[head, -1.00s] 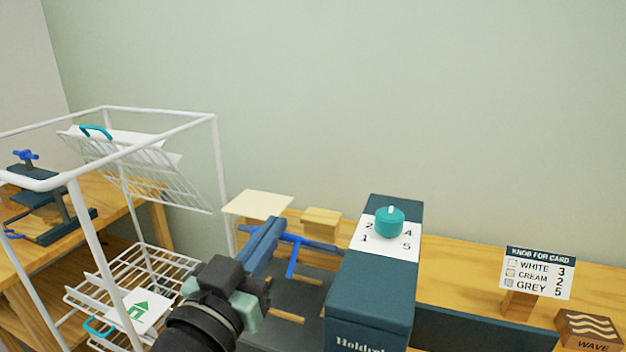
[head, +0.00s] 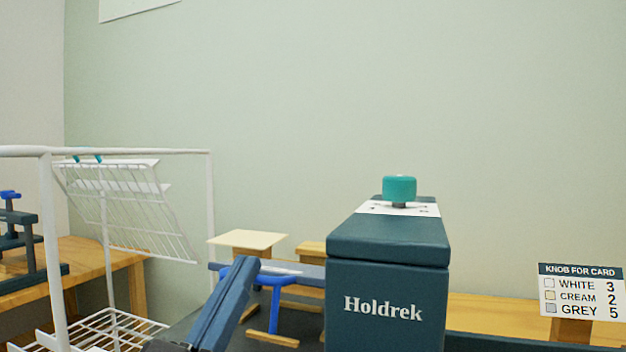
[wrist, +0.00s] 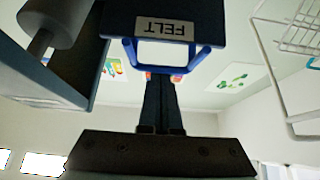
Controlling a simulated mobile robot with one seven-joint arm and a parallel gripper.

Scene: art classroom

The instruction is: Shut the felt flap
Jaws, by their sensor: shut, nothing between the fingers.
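The felt flap is a dark blue panel with a white FELT label, upside down in the wrist view (wrist: 168,20). A bright blue handle (wrist: 190,66) runs along its edge. In the head view the blue handle (head: 275,300) shows left of the Holdrek housing; the flap's own angle is hard to tell there. My gripper (head: 246,266) is left of the handle in the head view. In the wrist view its closed fingers (wrist: 160,82) point at the handle's bar and overlap it; I cannot tell whether they touch. They hold nothing.
The dark Holdrek housing (head: 387,300) with a teal knob (head: 399,188) stands close on the right. A white wire rack (head: 208,200) stands on the left. A cream card (head: 248,239) lies behind the handle. A knob sign (head: 582,291) stands far right.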

